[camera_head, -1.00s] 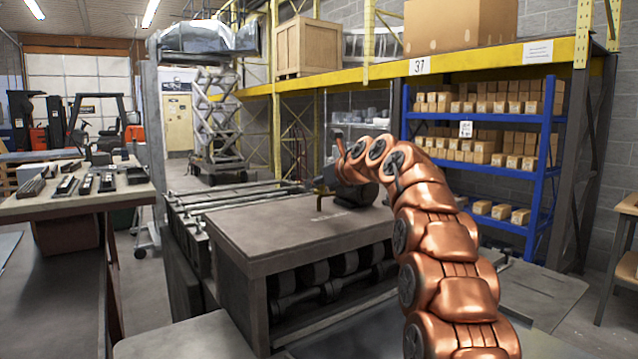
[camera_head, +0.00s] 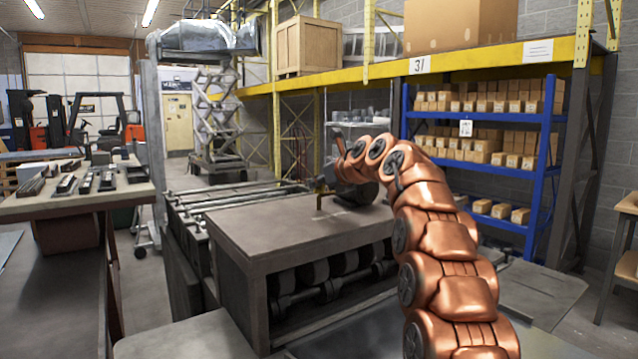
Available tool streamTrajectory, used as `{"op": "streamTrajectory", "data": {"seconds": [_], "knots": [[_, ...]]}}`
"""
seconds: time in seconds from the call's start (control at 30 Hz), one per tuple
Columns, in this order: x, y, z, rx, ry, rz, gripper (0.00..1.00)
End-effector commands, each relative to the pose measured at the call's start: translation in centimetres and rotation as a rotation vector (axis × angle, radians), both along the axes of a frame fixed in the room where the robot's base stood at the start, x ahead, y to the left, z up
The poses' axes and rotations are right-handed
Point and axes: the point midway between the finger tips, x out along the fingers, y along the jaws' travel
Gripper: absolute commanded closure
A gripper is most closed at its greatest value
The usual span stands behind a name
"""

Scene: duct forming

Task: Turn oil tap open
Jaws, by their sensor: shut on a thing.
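My copper-coloured arm reaches up from the lower right and bends over the grey machine cabinet (camera_head: 290,226). My gripper (camera_head: 322,186) is at the far end of the arm, above the back part of the cabinet top. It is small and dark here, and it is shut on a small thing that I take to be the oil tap. A thin yellowish stem (camera_head: 319,202) shows just below the gripper, upright over the cabinet top. The tap's handle and how far it is turned are hidden or too small to tell.
Rollers (camera_head: 335,275) show in the cabinet's open front. A bench with metal tools (camera_head: 90,205) stands at left. A blue shelf with small boxes (camera_head: 540,178) and a yellow rack (camera_head: 480,58) stand behind at right. The front of the cabinet top is clear.

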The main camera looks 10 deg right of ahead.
Motion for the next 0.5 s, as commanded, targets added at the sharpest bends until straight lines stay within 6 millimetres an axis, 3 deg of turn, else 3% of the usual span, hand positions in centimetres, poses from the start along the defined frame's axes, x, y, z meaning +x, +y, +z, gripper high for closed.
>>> {"op": "streamTrajectory", "data": {"seconds": [0.5], "knots": [[0.11,-0.43,0.01,-0.001,0.002,0.067,1.00]]}}
